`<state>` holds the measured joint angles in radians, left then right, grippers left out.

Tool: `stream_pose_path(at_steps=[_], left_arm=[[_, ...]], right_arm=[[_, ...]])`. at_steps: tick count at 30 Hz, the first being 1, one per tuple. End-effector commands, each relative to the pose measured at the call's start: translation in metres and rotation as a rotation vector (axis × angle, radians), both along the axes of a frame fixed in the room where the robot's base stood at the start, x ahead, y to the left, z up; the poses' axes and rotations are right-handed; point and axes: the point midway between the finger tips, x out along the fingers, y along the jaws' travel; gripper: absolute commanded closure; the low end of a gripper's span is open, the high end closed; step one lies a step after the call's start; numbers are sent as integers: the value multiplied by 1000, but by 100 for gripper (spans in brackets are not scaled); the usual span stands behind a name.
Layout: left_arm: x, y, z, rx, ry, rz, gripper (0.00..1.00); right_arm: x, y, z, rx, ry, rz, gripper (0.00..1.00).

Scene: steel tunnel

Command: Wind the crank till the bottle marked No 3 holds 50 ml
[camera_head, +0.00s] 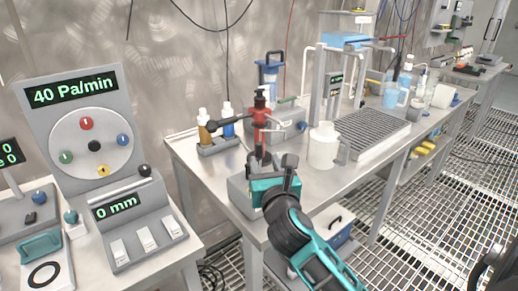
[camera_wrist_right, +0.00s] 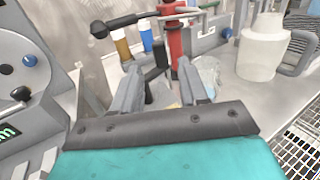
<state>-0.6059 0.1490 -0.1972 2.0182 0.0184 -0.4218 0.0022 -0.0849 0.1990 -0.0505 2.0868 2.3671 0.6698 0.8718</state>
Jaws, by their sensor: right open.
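My right gripper (camera_head: 262,162) is open just in front of the post's lower part. In the right wrist view its fingers (camera_wrist_right: 158,88) stand apart, with a black upright part (camera_wrist_right: 150,84) showing between them. I cannot read any No 3 mark or fill level. My left gripper is out of view.
A white jug (camera_head: 323,146) stands right of the post, close to my right arm. A grey ribbed tray (camera_head: 372,130) lies beyond it. On the left, a console reads 40 Pa/min (camera_head: 74,92) and a smaller box reads 0 mm (camera_head: 114,206).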

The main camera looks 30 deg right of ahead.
Motion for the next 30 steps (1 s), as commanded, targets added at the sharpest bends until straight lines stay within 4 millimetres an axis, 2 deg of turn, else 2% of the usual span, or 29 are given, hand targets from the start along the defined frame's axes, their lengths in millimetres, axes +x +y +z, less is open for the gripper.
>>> stream_pose_path(at_steps=[1,6,12,17,25,30], left_arm=[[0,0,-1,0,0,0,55],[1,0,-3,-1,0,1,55],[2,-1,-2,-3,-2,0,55],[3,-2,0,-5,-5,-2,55],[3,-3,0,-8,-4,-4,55],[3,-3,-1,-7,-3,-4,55]], right_arm=[[11,-5,0,-2,-3,0,57],[41,-17,0,-3,-3,0,57],[64,-26,0,-3,-1,0,57],[71,-29,0,-1,-1,0,57],[71,-29,0,-2,0,1,57],[71,-29,0,-2,0,0,73]])
